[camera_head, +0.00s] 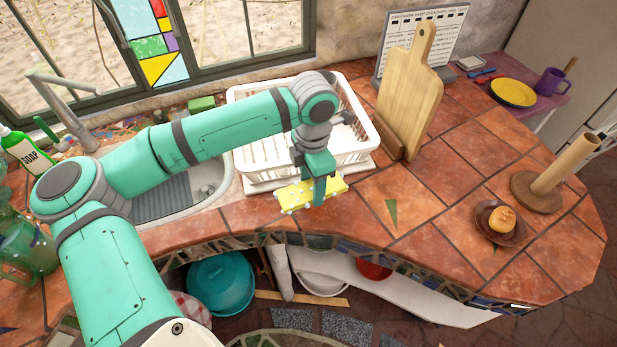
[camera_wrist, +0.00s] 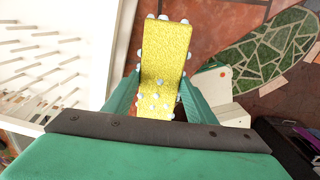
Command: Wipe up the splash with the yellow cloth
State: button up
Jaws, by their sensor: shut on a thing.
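The yellow cloth (camera_head: 293,196) is in my gripper (camera_head: 318,192), at the counter's front edge just before the white dish rack. In the wrist view the cloth (camera_wrist: 166,55) stands out between the two green fingers, which close on its sides. Pale bluish-white blobs dot its surface and edges. I cannot tell whether the cloth touches the counter or hangs a little above it. I cannot make out a splash on the counter in either view; my arm and the rack hide part of the tiles.
The white dish rack (camera_head: 262,158) stands behind my gripper, with a wooden cutting board (camera_head: 408,95) to its right. The sink (camera_head: 170,200) lies left. A plate with a bun (camera_head: 502,220) and a paper towel holder (camera_head: 562,165) stand right. The tiles between are mostly clear.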

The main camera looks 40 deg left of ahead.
jog(key=shift+w+r, duration=0.15)
jog(key=shift+r, duration=0.25)
jog(key=shift+s+a+r, duration=0.15)
jog(key=shift+s+r, duration=0.15)
jog(key=shift+r, duration=0.3)
jog(key=shift+d+r, duration=0.1)
jog(key=shift+d, duration=0.1)
